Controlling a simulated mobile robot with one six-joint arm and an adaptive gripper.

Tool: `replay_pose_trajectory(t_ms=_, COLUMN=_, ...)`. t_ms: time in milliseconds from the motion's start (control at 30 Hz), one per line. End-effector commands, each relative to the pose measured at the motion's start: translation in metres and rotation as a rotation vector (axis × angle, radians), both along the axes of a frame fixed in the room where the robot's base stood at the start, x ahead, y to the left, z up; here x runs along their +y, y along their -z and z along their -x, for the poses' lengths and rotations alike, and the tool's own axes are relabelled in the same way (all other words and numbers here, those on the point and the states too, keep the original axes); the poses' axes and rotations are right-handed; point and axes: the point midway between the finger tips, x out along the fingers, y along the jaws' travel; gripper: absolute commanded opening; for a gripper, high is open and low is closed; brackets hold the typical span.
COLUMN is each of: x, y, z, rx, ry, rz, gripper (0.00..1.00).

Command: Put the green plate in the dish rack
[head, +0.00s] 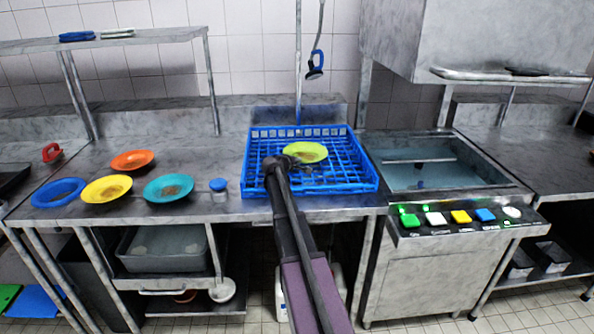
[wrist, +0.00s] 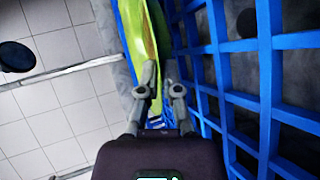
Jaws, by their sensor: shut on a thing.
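The lime-green plate (head: 306,152) is at the blue dish rack (head: 349,187), over its middle toward the back in the head view. It looks close to flat there, with some brownish marks. My gripper (head: 283,163) reaches in from the front and is shut on the plate's near left edge. In the wrist view the plate (wrist: 155,38) shows edge-on between my gripper's fingers (wrist: 160,68), beside the rack's blue grid (wrist: 233,98). I cannot tell whether the plate touches the rack.
Blue (head: 58,192), yellow (head: 107,188), teal (head: 168,187) and orange (head: 132,160) plates lie on the counter at left. A blue-topped container (head: 218,190) stands left of the rack. A sink (head: 425,175) is at right, with a button panel (head: 460,218) in front. A spray hose (head: 315,68) hangs behind.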

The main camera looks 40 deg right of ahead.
Motion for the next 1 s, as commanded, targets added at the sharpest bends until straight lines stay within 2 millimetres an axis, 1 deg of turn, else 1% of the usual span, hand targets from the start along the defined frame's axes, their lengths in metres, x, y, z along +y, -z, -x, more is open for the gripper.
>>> replay_pose_trajectory(t_ms=33, x=0.000, y=0.010, z=0.000, rx=0.000, ry=0.000, rz=0.001, gripper=0.00)
replay_pose_trajectory(t_ms=233, x=0.001, y=0.023, z=0.000, rx=-0.001, ry=-0.001, rz=0.001, gripper=0.00)
replay_pose_trajectory(t_ms=367, x=0.001, y=0.026, z=0.000, rx=-0.001, ry=-0.001, rz=0.001, gripper=0.00)
replay_pose_trajectory(t_ms=700, x=0.002, y=0.026, z=-0.001, rx=-0.001, ry=-0.002, rz=0.001, gripper=0.00)
replay_pose_trajectory(t_ms=867, x=0.002, y=0.030, z=-0.001, rx=0.000, ry=-0.002, rz=0.001, gripper=0.00)
replay_pose_trajectory(t_ms=900, x=0.002, y=0.029, z=-0.001, rx=-0.001, ry=-0.002, rz=0.000, gripper=0.12)
replay_pose_trajectory(t_ms=933, x=0.002, y=0.029, z=-0.001, rx=-0.001, ry=-0.002, rz=0.000, gripper=0.21)
replay_pose_trajectory(t_ms=967, x=0.002, y=0.029, z=-0.001, rx=-0.001, ry=-0.002, rz=0.000, gripper=0.23)
replay_pose_trajectory(t_ms=1000, x=0.002, y=0.029, z=-0.001, rx=-0.001, ry=-0.002, rz=0.000, gripper=0.23)
